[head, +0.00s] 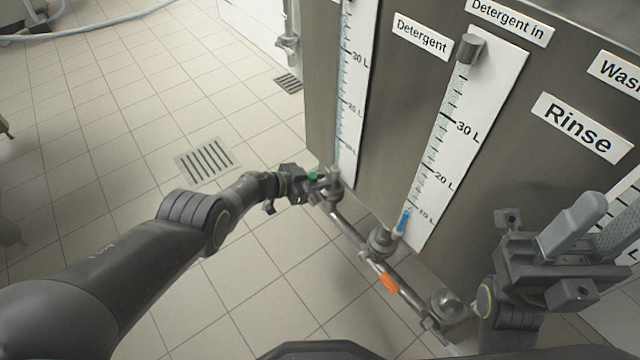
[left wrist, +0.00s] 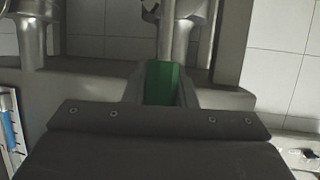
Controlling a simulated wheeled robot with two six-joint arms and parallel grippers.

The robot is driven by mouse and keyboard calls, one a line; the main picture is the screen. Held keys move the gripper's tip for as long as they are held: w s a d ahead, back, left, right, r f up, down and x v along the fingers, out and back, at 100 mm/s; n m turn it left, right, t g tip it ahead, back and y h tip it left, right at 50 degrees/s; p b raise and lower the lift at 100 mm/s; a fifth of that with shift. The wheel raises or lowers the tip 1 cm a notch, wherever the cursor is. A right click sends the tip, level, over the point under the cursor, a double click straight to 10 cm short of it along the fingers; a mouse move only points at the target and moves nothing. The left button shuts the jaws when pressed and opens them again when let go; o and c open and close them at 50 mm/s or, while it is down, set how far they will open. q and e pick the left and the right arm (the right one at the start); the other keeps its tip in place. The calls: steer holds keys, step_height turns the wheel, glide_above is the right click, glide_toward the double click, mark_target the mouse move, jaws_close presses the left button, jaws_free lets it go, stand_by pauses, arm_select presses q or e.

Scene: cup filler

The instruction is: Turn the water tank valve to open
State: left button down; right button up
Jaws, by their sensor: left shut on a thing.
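A valve with a small green handle (head: 313,177) sits at the foot of the left gauge, at the upper end of a low metal pipe. My left gripper (head: 312,184) reaches it from the left and is shut on the green handle. In the left wrist view the green handle (left wrist: 160,82) stands between the two fingers, with a metal rod rising just behind it. The handle's far end is hidden. My right gripper (head: 590,235) is at the lower right in front of the cabinet, its two grey fingers apart and empty.
The steel cabinet (head: 395,125) with gauges and labels stands behind. Tiled floor (head: 120,130) with a drain grate (head: 207,160) is open at left.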

arm_select(q)
steer(key=shift+w+a+r, duration=0.1)
steer(key=shift+w, duration=0.05)
steer(key=c, duration=1.2)
jaws_free()
